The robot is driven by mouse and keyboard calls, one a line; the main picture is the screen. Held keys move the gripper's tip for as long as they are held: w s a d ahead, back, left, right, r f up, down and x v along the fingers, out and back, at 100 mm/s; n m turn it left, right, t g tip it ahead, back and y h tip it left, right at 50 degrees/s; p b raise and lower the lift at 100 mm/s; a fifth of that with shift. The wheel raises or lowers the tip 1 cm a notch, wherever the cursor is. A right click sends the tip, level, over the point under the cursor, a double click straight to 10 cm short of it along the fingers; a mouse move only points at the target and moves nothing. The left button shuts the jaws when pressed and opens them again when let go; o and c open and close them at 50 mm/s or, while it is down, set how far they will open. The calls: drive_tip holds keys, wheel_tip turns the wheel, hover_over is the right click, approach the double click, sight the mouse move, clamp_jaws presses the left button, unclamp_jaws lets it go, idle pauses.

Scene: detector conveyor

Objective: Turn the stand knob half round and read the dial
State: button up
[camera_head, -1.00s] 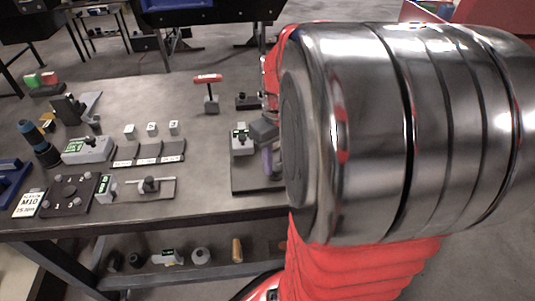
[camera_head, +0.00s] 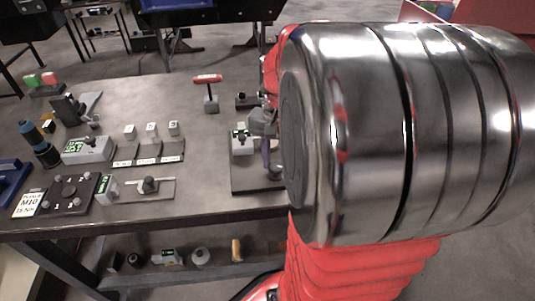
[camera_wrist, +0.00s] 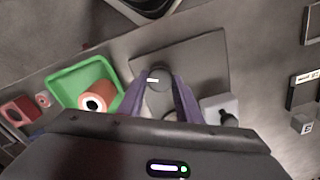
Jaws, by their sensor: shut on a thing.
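The stand knob (camera_wrist: 157,84) is a dark round knob with a white mark, on a grey stand plate (camera_wrist: 205,62). My gripper (camera_wrist: 160,82) has its purple fingers on both sides of this knob and is shut on it. In the head view the gripper (camera_head: 266,152) shows edge-on beside the big metal part of my arm, above the stand plate (camera_head: 247,184). A grey box with a black top knob shows right of my fingers in the wrist view (camera_wrist: 222,107).
A green tray (camera_wrist: 62,82) with an orange roll (camera_wrist: 96,96) lies left of my fingers in the wrist view. A red-handled tool (camera_head: 208,80) stands behind the plate. Other boxes, blocks and a knobbed plate (camera_head: 68,194) fill the left bench. My arm hides the bench's right end.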

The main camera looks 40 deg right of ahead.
sight(275, 165)
drive_tip(key=m, duration=0.5)
drive_tip(key=shift+w+r+m, duration=0.1)
drive_tip(key=shift+w+m, duration=0.05)
drive_tip(key=shift+m, duration=0.15)
drive_tip(key=m, duration=0.5)
drive_tip(key=shift+m, duration=0.3)
drive_tip(key=o, duration=1)
drive_tip(key=shift+o, duration=0.2)
wheel_tip(275, 165, up, 14)
drive_tip(key=shift+f, duration=0.2)
idle(0.4)
